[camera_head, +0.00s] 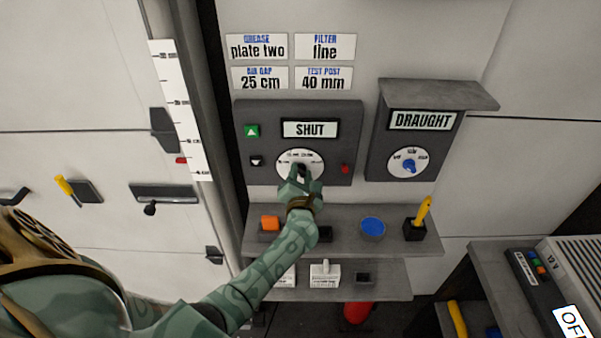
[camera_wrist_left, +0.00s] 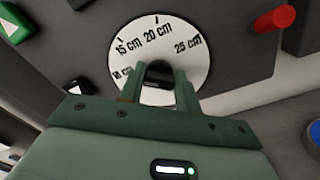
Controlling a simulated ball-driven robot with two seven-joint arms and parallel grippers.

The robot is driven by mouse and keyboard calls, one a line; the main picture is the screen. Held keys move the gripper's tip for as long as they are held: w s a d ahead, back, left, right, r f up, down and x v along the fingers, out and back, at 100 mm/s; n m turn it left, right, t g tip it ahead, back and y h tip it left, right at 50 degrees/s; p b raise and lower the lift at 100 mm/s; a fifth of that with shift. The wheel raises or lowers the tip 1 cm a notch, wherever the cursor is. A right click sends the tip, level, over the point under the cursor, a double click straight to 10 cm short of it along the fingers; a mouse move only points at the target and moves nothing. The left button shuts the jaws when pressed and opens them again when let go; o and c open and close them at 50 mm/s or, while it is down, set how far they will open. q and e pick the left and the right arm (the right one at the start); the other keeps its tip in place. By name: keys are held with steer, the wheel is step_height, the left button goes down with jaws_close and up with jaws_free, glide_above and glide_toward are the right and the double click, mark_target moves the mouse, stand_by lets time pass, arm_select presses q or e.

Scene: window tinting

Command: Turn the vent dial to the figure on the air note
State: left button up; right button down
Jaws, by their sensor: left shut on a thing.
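The air note (camera_head: 260,78) is a white card on the wall reading "AIR GAP 25 cm". The vent dial (camera_head: 286,168) is a white disc low on a dark grey panel, under a display reading "SHUT". In the left wrist view the dial face (camera_wrist_left: 187,66) carries marks including 15 cm, 20 cm and 25 cm, with 25 cm to the right. My left gripper (camera_head: 301,176) is at the dial; the wrist view shows its fingers (camera_wrist_left: 159,88) shut on the black knob (camera_wrist_left: 158,73). The knob's pointer position is unclear. My right gripper is out of view.
The panel also has a green up button (camera_head: 252,131), a dark button (camera_head: 256,160) and a red knob (camera_head: 345,168). A "DRAUGHT" box (camera_head: 377,150) with a blue-knobbed dial hangs to the right.

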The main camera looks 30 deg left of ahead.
arm_select(q)
steer(key=m+p, duration=0.2)
steer(key=m, duration=0.4)
steer(key=shift+d+f, duration=0.1)
steer(key=m+p, duration=0.1)
steer(key=m, duration=0.3)
steer(key=shift+f, duration=0.1)
steer(key=m+p, duration=0.1)
steer(key=m, duration=0.2)
steer(key=shift+f+m, duration=0.1)
steer(key=shift+m, duration=0.3)
steer(key=m+p, duration=0.1)
steer(key=m, duration=0.4)
steer(key=shift+f, duration=0.1)
steer(key=m+p, duration=0.1)
steer(key=m, duration=0.4)
steer(key=shift+s+f, duration=0.1)
steer(key=o, duration=1)
